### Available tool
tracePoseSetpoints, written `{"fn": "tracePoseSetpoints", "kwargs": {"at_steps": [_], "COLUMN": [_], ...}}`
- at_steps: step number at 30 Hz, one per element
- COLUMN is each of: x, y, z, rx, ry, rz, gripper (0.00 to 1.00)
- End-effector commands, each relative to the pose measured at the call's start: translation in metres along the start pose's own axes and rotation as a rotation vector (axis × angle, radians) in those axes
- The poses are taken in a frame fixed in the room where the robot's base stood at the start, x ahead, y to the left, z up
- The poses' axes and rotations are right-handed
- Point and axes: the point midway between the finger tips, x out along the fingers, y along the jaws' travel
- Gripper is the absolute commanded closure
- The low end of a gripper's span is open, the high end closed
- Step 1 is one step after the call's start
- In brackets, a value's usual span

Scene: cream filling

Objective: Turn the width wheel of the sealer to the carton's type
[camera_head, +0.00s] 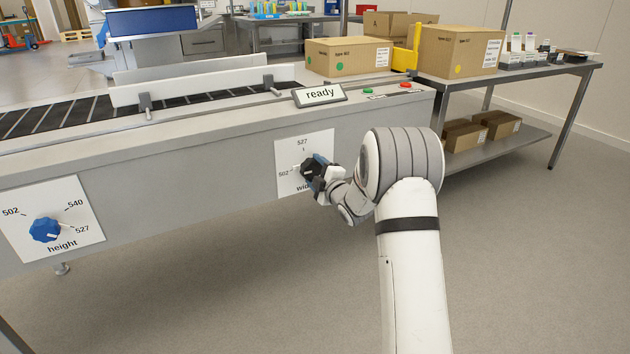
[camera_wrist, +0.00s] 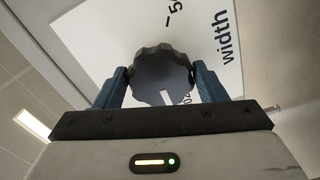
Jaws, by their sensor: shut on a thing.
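The width wheel (camera_head: 308,168) is a dark knob on a white plate (camera_head: 290,150) on the sealer's front. In the head view the labels 527 above and 502 at left show; the right side is hidden by my gripper (camera_head: 322,180). In the wrist view the dark scalloped wheel (camera_wrist: 160,72) sits between the two blue fingers, which are shut on it. Its white pointer mark appears to face the 502 label. The carton (camera_head: 345,57) with a green dot stands on the sealer's right end; its printed type is too small to read surely.
The blue height wheel (camera_head: 45,230) is at left, its pointer near 527. Another carton (camera_head: 460,50) with a yellow dot stands on the right table. The floor at right is clear.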

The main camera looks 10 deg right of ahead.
Motion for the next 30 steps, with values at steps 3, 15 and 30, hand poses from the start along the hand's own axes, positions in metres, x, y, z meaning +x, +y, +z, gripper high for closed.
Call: {"fn": "tracePoseSetpoints", "kwargs": {"at_steps": [3, 15, 30], "x": [0.0008, 0.0009, 0.0008], "y": [-0.0005, 0.0004, 0.0003], "z": [-0.0023, -0.0028, -0.0028], "rx": [-0.074, -0.202, -0.210], "ry": [0.006, 0.006, 0.006], "rz": [0.000, -0.001, -0.002], "gripper": [0.58, 0.58, 0.31]}}
